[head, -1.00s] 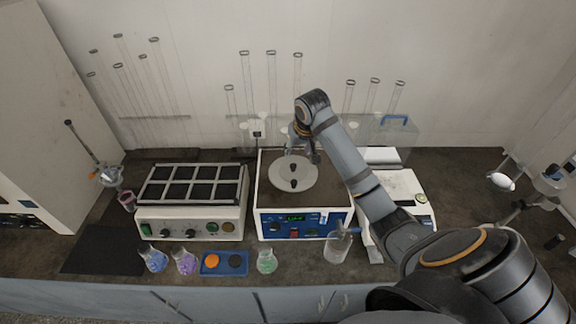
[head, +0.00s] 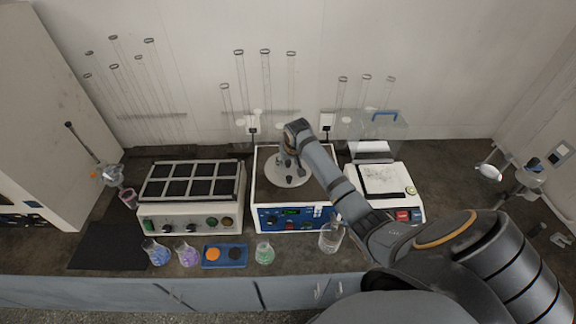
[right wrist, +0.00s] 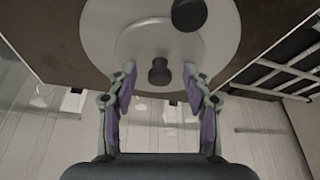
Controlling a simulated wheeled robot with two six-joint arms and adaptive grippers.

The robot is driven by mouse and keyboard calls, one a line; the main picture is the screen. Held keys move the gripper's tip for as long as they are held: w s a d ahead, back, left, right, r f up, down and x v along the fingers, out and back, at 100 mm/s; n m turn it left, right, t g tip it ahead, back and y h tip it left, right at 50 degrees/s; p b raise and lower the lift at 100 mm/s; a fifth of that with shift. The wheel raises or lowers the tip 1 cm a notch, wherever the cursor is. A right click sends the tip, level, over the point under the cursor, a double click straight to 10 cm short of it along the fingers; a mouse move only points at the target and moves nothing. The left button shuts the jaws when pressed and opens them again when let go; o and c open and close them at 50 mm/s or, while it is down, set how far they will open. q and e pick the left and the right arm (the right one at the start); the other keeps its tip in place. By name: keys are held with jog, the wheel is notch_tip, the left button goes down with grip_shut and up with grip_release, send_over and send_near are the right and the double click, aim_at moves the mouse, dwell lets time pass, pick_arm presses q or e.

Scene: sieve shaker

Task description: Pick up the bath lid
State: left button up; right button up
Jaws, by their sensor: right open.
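The bath lid (head: 272,181) is a pale grey round disc lying on the blue-fronted bath unit (head: 262,207) in the middle of the bench. In the right wrist view the lid (right wrist: 105,30) fills the top, with one dark knob (right wrist: 159,72) between the finger ends and another dark knob (right wrist: 188,14) beyond. My right gripper (right wrist: 159,80) is open, its fingers on either side of the nearer knob. I cannot tell whether they touch it. In the head view my right gripper (head: 287,163) is over the lid's back part and hides some of it. My left gripper is out of view.
A block unit with black wells (head: 192,182) stands left of the bath, a balance (head: 388,205) right. Tall glass cylinders (head: 265,85) stand behind.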

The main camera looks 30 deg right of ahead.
jog(key=c, duration=1)
grip_shut()
jog(key=shift+r, duration=0.1)
jog(key=shift+r+b, duration=0.45)
jog(key=shift+b, duration=0.2)
jog(key=shift+r+b, duration=0.65)
jog(key=shift+b, duration=0.05)
jog(key=s+a+r+p, duration=0.1)
jog(key=s+a+r, duration=0.9)
jog(key=shift+r+p, duration=0.3)
jog(key=shift+r, duration=0.1)
